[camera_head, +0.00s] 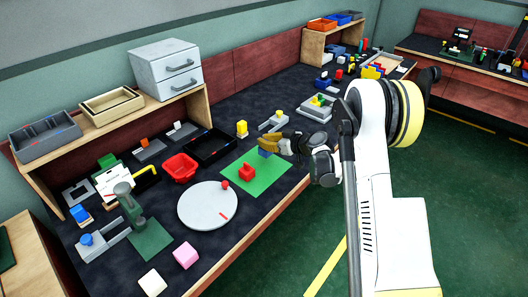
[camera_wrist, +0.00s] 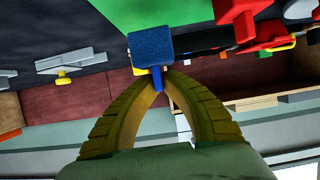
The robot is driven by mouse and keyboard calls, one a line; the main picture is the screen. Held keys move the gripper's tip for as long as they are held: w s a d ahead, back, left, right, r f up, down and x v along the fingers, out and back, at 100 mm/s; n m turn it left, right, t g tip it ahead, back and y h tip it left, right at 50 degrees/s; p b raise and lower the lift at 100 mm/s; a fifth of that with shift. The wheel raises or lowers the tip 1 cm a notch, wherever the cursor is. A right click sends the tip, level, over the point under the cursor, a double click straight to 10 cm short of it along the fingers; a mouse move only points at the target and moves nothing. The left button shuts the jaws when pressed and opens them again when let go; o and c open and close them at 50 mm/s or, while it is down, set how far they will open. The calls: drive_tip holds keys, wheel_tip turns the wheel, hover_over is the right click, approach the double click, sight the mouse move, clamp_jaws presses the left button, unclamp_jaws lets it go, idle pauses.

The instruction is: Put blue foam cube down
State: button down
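The blue foam cube (camera_wrist: 150,45) has a narrow blue grip piece that sits between my yellow fingertips in the wrist view. My gripper (camera_wrist: 160,78) is shut on this piece. In the head view the cube (camera_head: 265,153) is partly hidden under my gripper (camera_head: 262,144), at the far edge of the green mat (camera_head: 262,186). I cannot tell whether the cube touches the mat. A red block with a knob (camera_head: 246,173) stands on the mat, apart from the cube; it also shows in the wrist view (camera_wrist: 240,18).
A grey round disc (camera_head: 205,207) lies left of the mat. A black tray (camera_head: 211,146) and a red bin (camera_head: 179,168) stand behind it. A yellow-topped block (camera_head: 242,129) and a grey fixture (camera_head: 273,121) stand beyond my gripper. The mat's right part is bare.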

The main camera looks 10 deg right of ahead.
wheel_tip(320, 180, down, 4)
drive_tip(key=shift+b, duration=1.05)
drive_tip(key=shift+r, duration=0.1)
drive_tip(key=c, duration=1.6)
unclamp_jaws()
